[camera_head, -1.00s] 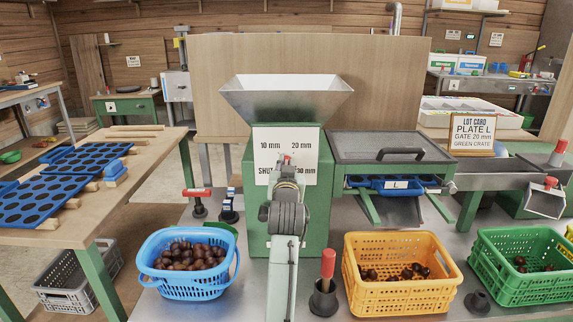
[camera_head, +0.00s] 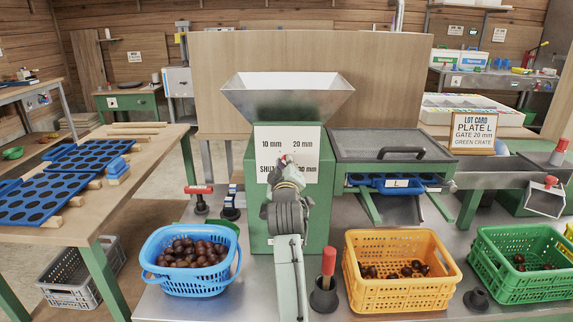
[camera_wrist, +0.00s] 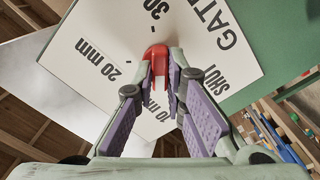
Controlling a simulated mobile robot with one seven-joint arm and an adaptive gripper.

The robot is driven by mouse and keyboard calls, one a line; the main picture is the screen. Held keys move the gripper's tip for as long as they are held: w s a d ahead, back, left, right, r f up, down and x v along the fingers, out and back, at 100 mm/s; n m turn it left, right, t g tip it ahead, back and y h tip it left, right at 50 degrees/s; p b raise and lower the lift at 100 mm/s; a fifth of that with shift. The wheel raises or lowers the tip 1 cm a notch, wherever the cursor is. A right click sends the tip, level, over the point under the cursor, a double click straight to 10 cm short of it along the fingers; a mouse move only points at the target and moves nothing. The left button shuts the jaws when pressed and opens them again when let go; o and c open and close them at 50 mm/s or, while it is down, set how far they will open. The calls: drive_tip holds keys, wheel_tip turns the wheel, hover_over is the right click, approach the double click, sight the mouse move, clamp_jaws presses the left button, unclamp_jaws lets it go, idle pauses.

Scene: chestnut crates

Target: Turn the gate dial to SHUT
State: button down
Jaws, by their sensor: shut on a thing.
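The gate dial's red knob (camera_wrist: 157,52) sits between my fingertips in the wrist view. My gripper (camera_wrist: 161,80) is shut on it. In the head view my gripper (camera_head: 287,165) is in front of the white dial plate (camera_head: 312,140) on the green machine and hides most of the knob. The plate reads 10 mm at upper left, 20 mm at upper right, SHUT at lower left and 30 mm at lower right, partly covered. The wrist view shows these labels rotated, with SHUT (camera_wrist: 220,83) right of the knob. I cannot tell which mark the knob points to.
A steel hopper (camera_head: 287,90) tops the machine. A blue basket of chestnuts (camera_head: 190,282) stands left, a yellow crate (camera_head: 402,293) and a green crate (camera_head: 515,290) right. A red-handled post (camera_head: 328,265) rises close to my arm. The lot card (camera_head: 479,132) reads gate 20 mm.

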drive_tip(key=shift+f+n+b, duration=0.2)
drive_tip(key=shift+n+b, duration=0.3)
drive_tip(key=shift+n, duration=6.6)
drive_tip(key=c, duration=1.6)
unclamp_jaws()
drive_tip(key=shift+c, duration=0.2)
drive_tip(key=s, duration=1.2)
drive_tip(key=shift+a, duration=0.1)
